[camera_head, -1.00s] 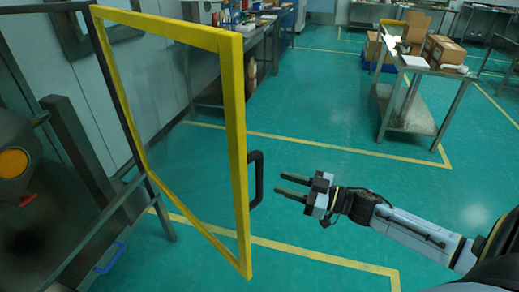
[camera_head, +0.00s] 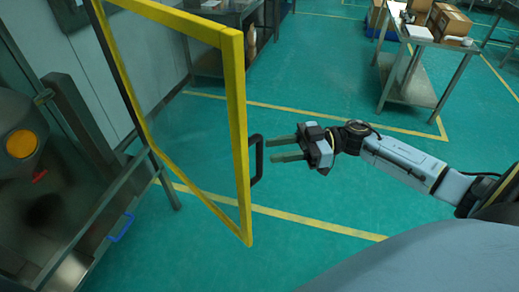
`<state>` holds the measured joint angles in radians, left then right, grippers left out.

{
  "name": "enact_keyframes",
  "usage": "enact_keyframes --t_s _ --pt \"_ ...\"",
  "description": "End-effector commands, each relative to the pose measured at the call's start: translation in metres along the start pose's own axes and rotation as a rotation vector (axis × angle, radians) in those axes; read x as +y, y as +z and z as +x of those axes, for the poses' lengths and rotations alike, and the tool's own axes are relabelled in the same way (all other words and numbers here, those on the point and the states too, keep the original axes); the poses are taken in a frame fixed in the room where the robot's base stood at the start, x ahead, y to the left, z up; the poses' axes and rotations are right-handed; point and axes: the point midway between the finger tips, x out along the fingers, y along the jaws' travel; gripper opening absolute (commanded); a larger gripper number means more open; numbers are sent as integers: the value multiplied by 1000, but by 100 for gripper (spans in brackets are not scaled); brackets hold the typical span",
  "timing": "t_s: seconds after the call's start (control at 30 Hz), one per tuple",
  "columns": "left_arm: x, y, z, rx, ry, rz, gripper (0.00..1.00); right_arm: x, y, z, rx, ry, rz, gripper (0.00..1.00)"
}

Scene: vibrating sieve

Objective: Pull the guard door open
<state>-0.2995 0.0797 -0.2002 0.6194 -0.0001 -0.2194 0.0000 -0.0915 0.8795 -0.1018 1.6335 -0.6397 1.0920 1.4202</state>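The guard door (camera_head: 236,120) has a yellow frame around a clear panel and stands swung out from the machine at the left. Its dark handle (camera_head: 258,160) is on the free edge, facing right. My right gripper (camera_head: 271,150) is just right of the handle. Its two fingers are spread and point left at the handle, with nothing between them. I cannot tell whether the fingertips touch the handle. My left gripper does not show.
The machine (camera_head: 60,130) with an orange round part (camera_head: 21,144) fills the left side. A metal cart (camera_head: 410,85) with cardboard boxes (camera_head: 449,22) stands at the back right. The green floor (camera_head: 330,75) between is clear.

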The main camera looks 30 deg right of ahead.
Motion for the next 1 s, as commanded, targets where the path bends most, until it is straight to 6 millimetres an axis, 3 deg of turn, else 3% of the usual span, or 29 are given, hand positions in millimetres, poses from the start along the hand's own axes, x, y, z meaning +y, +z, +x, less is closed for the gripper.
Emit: enact_keyframes --t_s 0.1,0.3,0.67,0.93,1.0 --pt "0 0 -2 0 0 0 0 0 -2 22 4 0 -2 35" --pt "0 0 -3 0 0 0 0 0 -1 44 2 1 0 35" --pt "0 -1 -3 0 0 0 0 0 0 49 0 1 0 35" --pt "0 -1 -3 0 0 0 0 0 0 48 0 1 0 1" --pt "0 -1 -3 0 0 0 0 0 0 48 0 1 0 0"
